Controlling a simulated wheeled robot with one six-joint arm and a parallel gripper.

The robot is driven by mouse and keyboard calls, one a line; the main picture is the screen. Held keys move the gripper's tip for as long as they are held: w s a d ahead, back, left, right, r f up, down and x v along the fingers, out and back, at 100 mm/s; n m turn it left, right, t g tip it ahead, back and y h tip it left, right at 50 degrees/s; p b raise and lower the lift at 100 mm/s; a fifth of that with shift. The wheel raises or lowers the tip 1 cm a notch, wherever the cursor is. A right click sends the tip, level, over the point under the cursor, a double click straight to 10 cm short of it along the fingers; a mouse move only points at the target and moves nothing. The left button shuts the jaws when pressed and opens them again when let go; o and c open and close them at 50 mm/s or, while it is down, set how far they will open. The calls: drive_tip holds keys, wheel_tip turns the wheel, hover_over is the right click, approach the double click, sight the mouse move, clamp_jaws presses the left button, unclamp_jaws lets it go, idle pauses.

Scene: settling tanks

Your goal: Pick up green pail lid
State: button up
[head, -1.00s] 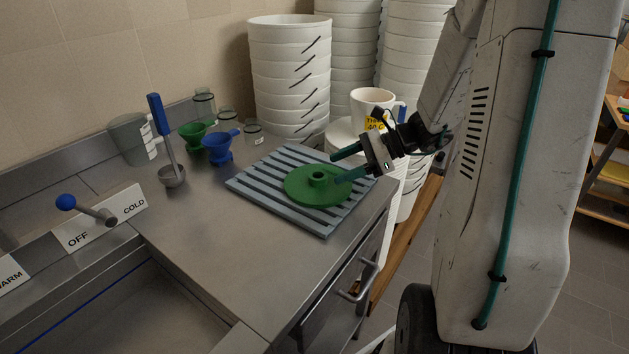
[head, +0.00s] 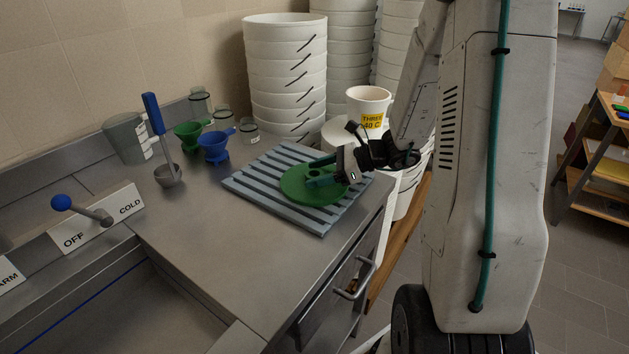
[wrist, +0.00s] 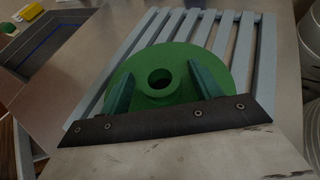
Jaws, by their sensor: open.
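The green pail lid (head: 302,191) is a round disc with a raised hollow knob in its middle. It lies flat on a grey slatted rack (head: 250,190) on the steel counter. My gripper (head: 316,171) is open at the lid, with its teal fingers on either side of the knob. In the wrist view, the lid's knob (wrist: 160,82) sits between the two fingertips of my gripper (wrist: 158,78), with a gap on each side. I cannot tell whether the fingers touch the lid's disc.
Blue (head: 214,146) and green (head: 189,135) funnels, a ladle (head: 168,174) and clear jugs stand behind the rack. Stacked white pails (head: 285,75) and a labelled white pail (head: 368,106) are beyond it. A sink is at front left. The counter before the rack is clear.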

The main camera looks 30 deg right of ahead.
drive_tip(key=c, duration=1.1)
drive_tip(key=shift+o, duration=0.2)
